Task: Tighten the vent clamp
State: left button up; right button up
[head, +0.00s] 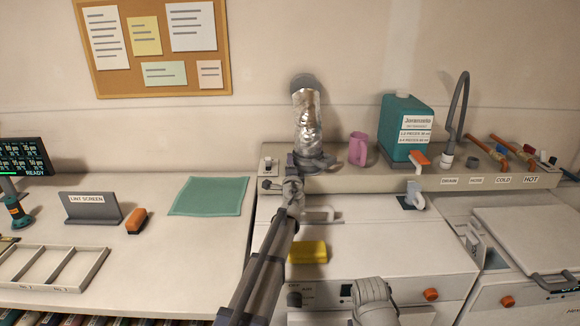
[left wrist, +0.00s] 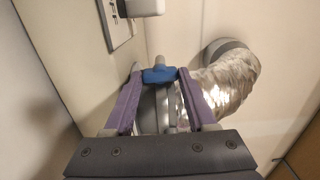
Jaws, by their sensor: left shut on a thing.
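A crinkled silver foil vent duct (head: 307,120) rises behind the machine top and bends into a round wall collar (head: 304,82). The duct also shows in the left wrist view (left wrist: 228,84). A grey band, the vent clamp, is at the duct's lower end and is partly hidden by my gripper. A blue clamp key (left wrist: 160,75) sits between the purple fingers of my left gripper (left wrist: 160,72), which is shut on it. In the head view my left gripper (head: 291,172) reaches up to the duct's base. My right gripper cannot be seen; only a grey arm part shows at the bottom.
A pink cup (head: 358,149) and a teal jug (head: 405,125) stand right of the duct. A wall outlet (left wrist: 119,22) with a plug is close to my left gripper. A yellow sponge (head: 308,252) lies on the machine. A green cloth (head: 208,196) lies left.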

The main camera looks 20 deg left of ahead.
pick_arm(q)
jog(key=o, duration=1.1)
jog(key=shift+s, duration=0.15)
jog(key=v, duration=0.7)
jog(key=shift+s, duration=0.25)
jog(key=shift+d+r, duration=0.1)
